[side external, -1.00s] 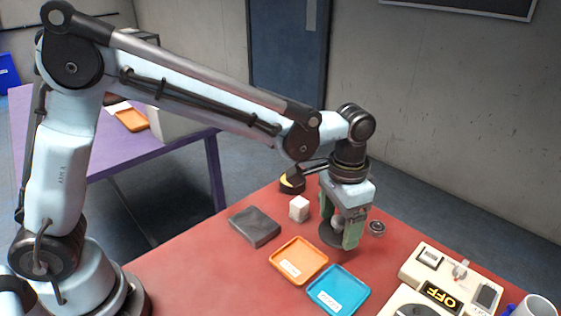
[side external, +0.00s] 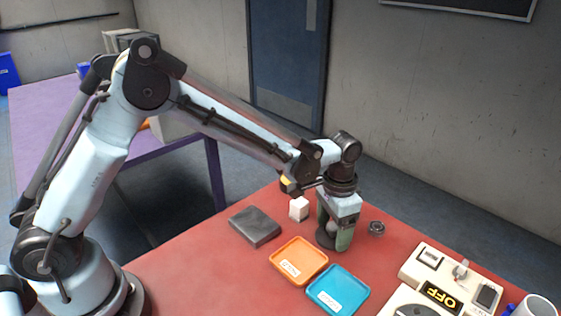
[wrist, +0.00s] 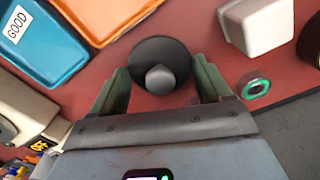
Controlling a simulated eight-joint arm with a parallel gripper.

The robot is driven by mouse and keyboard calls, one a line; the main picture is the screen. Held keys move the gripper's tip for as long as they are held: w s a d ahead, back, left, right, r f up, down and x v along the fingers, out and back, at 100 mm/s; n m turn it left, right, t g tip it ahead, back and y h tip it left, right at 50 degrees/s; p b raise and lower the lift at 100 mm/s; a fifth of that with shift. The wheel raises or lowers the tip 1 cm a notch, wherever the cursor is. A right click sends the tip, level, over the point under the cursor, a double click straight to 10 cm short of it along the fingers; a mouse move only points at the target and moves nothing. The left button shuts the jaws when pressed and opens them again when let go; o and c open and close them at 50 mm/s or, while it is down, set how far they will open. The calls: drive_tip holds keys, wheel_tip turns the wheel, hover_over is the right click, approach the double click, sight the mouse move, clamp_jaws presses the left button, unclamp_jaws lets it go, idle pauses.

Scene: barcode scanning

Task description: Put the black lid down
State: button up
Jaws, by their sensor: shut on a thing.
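The black lid (side external: 326,238) is a round dark disc with a grey rounded knob, low at the tabletop behind the orange tray. In the wrist view the lid (wrist: 158,50) lies between my two green fingers, knob towards the camera. My gripper (side external: 337,240) points down and is shut on the lid, with one finger on each side. In the wrist view my gripper (wrist: 162,85) shows both fingertips beside the disc. I cannot tell whether the lid's underside touches the table.
An orange tray (side external: 284,274) and a blue tray (side external: 324,303) are in front. A white block (side external: 299,209) and dark box (side external: 255,226) stand left, a small metal ring (side external: 377,228) right. A cream device reading OFF (side external: 425,264) and a mug (side external: 535,306) are far right.

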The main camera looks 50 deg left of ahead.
sight(333, 225)
drive_tip(key=o, duration=1)
drive_tip(key=shift+f, duration=0.1)
wheel_tip(333, 225, up, 12)
drive_tip(key=s+a+r+n+t, duration=0.2)
drive_tip(key=s+a+r+t, duration=0.25)
drive_tip(key=s+a, duration=0.4)
drive_tip(key=s+a+f+n+t, duration=0.1)
drive_tip(key=s, duration=0.1)
drive_tip(key=s+a+f, duration=0.1)
drive_tip(key=s+a, duration=0.1)
drive_tip(key=s+a+f+n+t, duration=0.1)
drive_tip(key=s+a, duration=0.1)
drive_tip(key=shift+s+a+n+t, duration=0.25)
drive_tip(key=shift+s+n+t, duration=0.05)
drive_tip(key=shift+t, duration=0.05)
